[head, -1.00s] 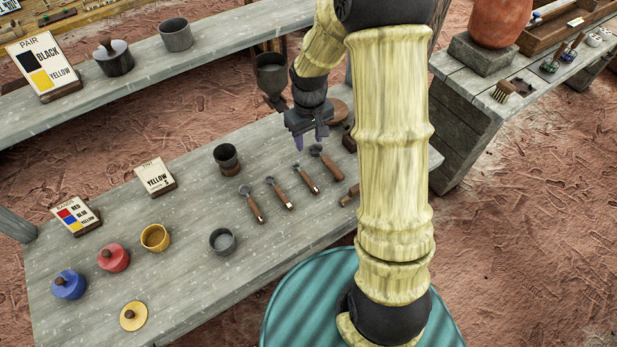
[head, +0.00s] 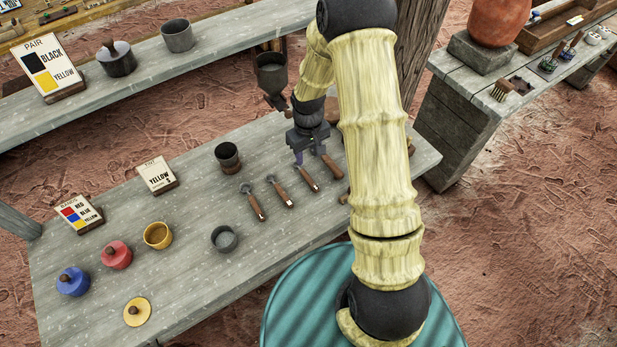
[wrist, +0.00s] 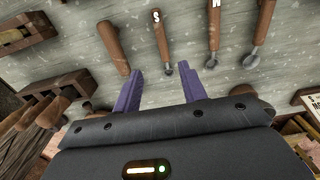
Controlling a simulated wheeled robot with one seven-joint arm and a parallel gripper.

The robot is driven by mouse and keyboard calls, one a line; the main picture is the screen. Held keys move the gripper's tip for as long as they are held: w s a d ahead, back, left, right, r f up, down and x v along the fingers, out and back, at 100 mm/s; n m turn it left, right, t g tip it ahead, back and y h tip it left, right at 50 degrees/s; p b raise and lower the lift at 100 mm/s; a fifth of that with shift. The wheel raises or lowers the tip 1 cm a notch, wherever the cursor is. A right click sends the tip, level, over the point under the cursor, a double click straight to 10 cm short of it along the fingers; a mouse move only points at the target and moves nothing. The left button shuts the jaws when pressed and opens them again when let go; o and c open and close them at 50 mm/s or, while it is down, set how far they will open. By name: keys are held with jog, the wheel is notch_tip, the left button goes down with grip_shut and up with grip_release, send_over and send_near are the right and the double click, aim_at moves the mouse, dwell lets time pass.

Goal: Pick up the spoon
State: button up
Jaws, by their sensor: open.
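Several wooden-handled spoons lie in a row on the grey table (head: 190,270). In the wrist view, the spoon marked S (wrist: 160,38) has its small metal bowl in line with the gap between my fingers; its handle also shows in the head view (head: 309,179). A second marked spoon (wrist: 213,38) lies just right of it, and another (wrist: 262,38) farther right. My gripper (wrist: 174,70) is open and empty, its purple fingers apart. In the head view my gripper (head: 309,158) is over the bowl end of the S spoon and hides it. Its exact height is unclear.
A dark cup (head: 228,157) and a small grey bowl (head: 224,239) stand left of the spoons. An unmarked wooden-handled tool (wrist: 112,45) lies close on the S spoon's other side. Blue (head: 72,282), red (head: 116,254) and yellow (head: 158,235) pots stand farther left.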

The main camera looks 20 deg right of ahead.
send_over(307, 176)
jog(key=f, duration=0.3)
jog(key=f+p, duration=0.1)
jog(key=shift+w+d+f, duration=0.25)
jog(key=shift+f, duration=0.05)
jog(key=shift+s+f, duration=0.15)
jog(key=shift+s+a+f+p, duration=0.1)
jog(key=shift+f+p, duration=0.2)
jog(key=shift+f, duration=0.25)
notch_tip(307, 176, down, 3)
jog(key=shift+a+r+p, duration=0.1)
jog(key=shift+a+p, duration=0.05)
jog(key=shift+p, duration=0.4)
jog(key=shift+f, duration=0.65)
